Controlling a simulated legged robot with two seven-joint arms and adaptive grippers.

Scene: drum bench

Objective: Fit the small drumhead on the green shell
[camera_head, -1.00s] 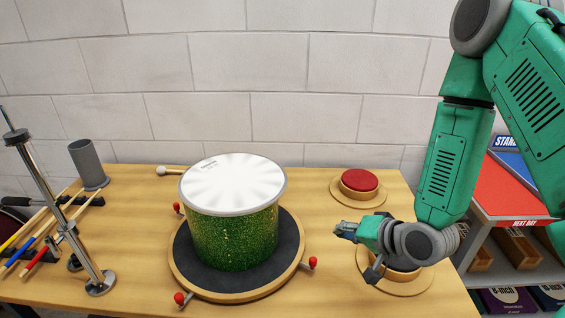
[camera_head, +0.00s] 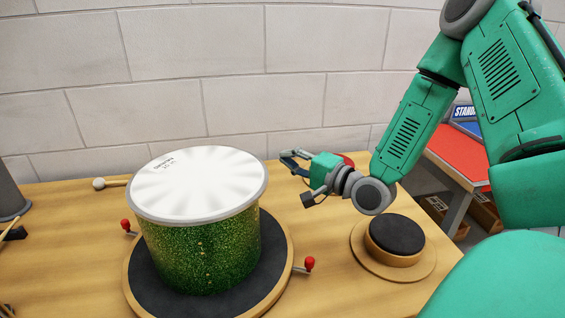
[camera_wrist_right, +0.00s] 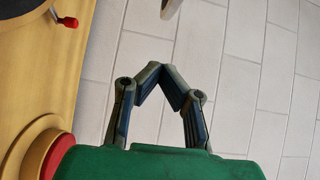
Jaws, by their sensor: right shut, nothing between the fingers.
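The white drumhead (camera_head: 198,183) with a grey rim lies on top of the green glitter shell (camera_head: 203,252) and covers its whole mouth. The shell stands upright on a round black pad with a wooden rim (camera_head: 286,268). My right gripper (camera_head: 288,160) is to the right of the drumhead, apart from it, above the back of the bench. Its fingertips meet with nothing between them, as the right wrist view (camera_wrist_right: 165,73) also shows. My left gripper is out of view. The far side of the shell is hidden.
A black-topped round button (camera_head: 397,236) stands on the bench at right. A red button (camera_wrist_right: 57,157) is partly hidden behind my right gripper in the head view. Red-knobbed clamps (camera_head: 309,264) stick out from the drum's base. A mallet (camera_head: 100,183) lies behind the drum.

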